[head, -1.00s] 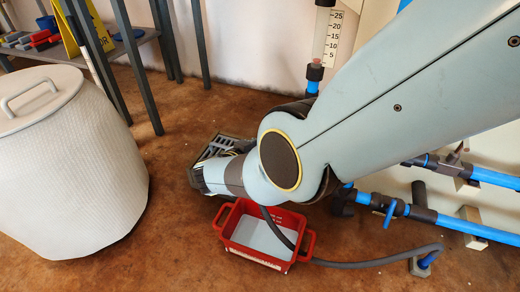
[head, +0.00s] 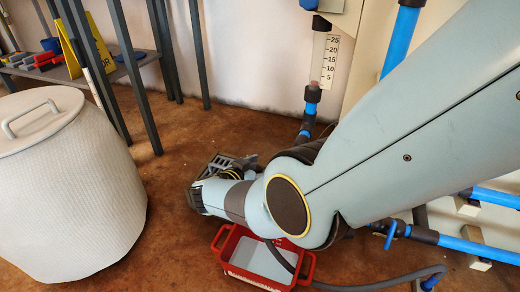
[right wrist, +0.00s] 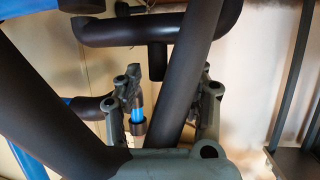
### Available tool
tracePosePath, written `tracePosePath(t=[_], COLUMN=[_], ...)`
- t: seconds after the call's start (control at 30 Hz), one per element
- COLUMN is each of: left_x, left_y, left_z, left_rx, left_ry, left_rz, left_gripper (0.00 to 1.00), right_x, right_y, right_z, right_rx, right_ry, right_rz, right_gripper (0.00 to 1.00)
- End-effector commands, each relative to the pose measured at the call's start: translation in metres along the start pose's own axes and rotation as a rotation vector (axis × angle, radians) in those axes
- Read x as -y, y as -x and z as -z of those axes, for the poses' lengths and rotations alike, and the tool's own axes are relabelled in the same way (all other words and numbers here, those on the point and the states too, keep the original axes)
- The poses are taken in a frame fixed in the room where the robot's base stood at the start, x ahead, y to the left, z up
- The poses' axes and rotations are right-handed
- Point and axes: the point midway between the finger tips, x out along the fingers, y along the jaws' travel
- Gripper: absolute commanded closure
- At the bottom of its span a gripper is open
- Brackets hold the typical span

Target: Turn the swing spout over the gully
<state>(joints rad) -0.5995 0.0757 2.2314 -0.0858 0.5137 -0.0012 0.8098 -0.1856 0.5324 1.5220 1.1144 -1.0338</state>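My right gripper (right wrist: 165,108) is open in the right wrist view, its two grey fingers apart. A thick dark tube (right wrist: 183,70) runs diagonally between the fingers; I cannot tell whether either finger touches it. A dark curved pipe (right wrist: 150,30) crosses behind it. I cannot tell for sure which of these is the swing spout. In the head view my wrist mostly hides the right gripper (head: 246,161). My left gripper is not in view.
A red tray (head: 228,244) with a grey hose (head: 380,286) stands below my right arm. A white lidded basket (head: 75,190) is at left. Blue pipes (head: 480,248) are at right, and a graduated tube (head: 318,62) is on the wall. Brown floor (head: 165,200) is clear beside the basket.

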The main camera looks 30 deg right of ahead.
Motion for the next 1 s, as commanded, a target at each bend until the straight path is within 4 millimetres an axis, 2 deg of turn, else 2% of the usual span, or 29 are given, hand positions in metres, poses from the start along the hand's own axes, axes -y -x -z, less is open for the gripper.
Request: tracePosePath(t=[0.17, 0.6, 0.8, 1.0], left_x=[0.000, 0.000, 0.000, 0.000], left_y=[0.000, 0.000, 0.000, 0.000], left_z=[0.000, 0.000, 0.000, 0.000], left_rx=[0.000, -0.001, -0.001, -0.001], left_ry=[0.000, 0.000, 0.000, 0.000], left_rz=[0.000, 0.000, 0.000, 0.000], left_gripper=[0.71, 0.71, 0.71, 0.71], right_x=[-0.003, -0.002, -0.003, -0.003], right_y=[0.007, 0.030, 0.034, 0.034], right_z=[0.015, 0.074, 0.083, 0.084], right_rx=[0.000, 0.001, 0.001, 0.000], right_ry=[-0.004, -0.002, 0.001, 0.002], right_rz=[0.000, 0.000, -0.001, -0.001], right_gripper=[0.60, 0.60, 0.60, 0.60])
